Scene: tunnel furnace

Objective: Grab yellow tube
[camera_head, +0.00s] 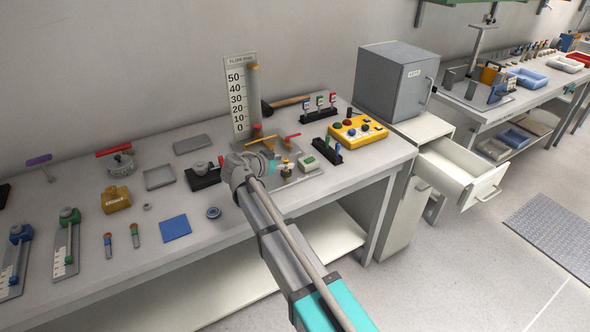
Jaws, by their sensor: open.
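Two small tubes lie near the bench's front left: one with an orange and blue body (108,245), one orange and green (135,235). I cannot tell for sure which is the task's yellow tube. My gripper (277,165) is above the middle of the bench, in front of the scale board and apart from the upright tube. Its fingers are small and partly hidden by my wrist. They are open, and I see nothing held.
Red and yellow-handled valves (262,141) and small fittings crowd the space near my gripper. A yellow button box (357,131) is to the right. A grey cabinet (393,82) stands beyond it, above an open drawer (460,172). A blue square (175,228) lies front left.

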